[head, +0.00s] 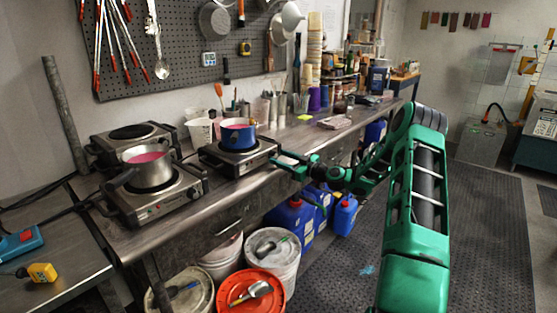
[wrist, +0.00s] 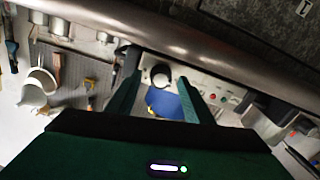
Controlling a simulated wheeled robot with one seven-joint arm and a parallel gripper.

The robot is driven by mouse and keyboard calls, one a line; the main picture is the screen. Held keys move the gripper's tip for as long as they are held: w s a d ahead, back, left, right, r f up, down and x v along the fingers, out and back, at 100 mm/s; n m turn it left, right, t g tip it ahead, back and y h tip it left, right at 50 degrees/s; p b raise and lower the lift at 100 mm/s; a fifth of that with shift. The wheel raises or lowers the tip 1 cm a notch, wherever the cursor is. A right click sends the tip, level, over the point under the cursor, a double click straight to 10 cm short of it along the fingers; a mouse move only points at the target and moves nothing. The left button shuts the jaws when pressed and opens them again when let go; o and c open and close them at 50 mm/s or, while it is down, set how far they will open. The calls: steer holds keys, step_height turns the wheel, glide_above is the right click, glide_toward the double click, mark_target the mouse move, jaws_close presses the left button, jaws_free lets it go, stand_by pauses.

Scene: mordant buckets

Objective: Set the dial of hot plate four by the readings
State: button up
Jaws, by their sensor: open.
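A hot plate (head: 232,165) with a blue pot (head: 238,136) of pink liquid stands at the bench's front edge. My gripper (head: 279,164) is at its front right in the head view. In the wrist view my open gripper (wrist: 163,88) has one finger on either side of a round black dial (wrist: 161,74) on a pale panel; whether they touch it I cannot tell. Red and green spots show beside it on the panel. Another hot plate (head: 168,203) bears a steel pot (head: 147,168) of pink liquid, and a third (head: 131,133) behind bears none. No plate number is legible.
A small display (head: 208,59) hangs on the pegboard (head: 180,45); its reading is too small to tell. A yellow handheld device (head: 42,272) lies on the left bench. Lidded buckets (head: 272,250) and blue canisters (head: 290,222) stand beneath the bench.

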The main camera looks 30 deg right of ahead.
steer(key=shift+x, duration=0.9)
steer(key=c, duration=1)
steer(key=shift+d, duration=0.2)
steer(key=shift+c, duration=0.2)
steer(key=shift+a, duration=0.1)
